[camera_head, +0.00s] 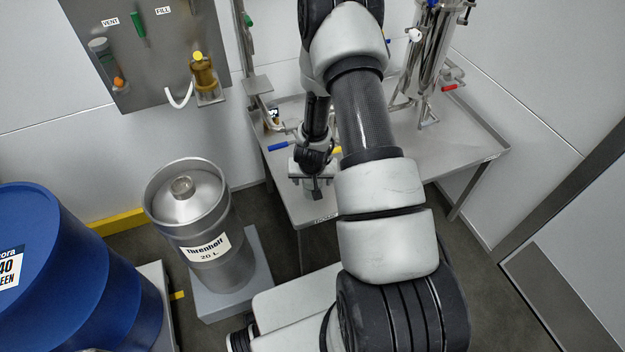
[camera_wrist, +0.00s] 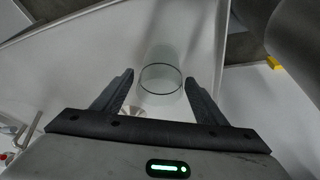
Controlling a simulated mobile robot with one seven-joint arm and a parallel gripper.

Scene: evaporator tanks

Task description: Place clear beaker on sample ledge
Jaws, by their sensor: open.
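The clear beaker (camera_wrist: 161,66) shows in the wrist view as a transparent shape with a dark ring. It lies between or just beyond the fingertips of my gripper (camera_wrist: 159,78); I cannot tell its exact depth. The fingers are apart, with a visible gap on both sides of the ring. In the head view my gripper (camera_head: 312,188) points down over the front left part of the steel table, and I cannot make out the beaker there. A small grey plate on a post (camera_head: 257,86) at the table's back left may be the sample ledge; no label shows.
The steel table (camera_head: 465,135) carries a metal stand with clamps (camera_head: 428,70) at the back right. A blue-handled valve (camera_head: 278,147) is close left of my gripper. A steel keg (camera_head: 205,235) and a blue drum (camera_head: 75,265) stand left. The table's right part is clear.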

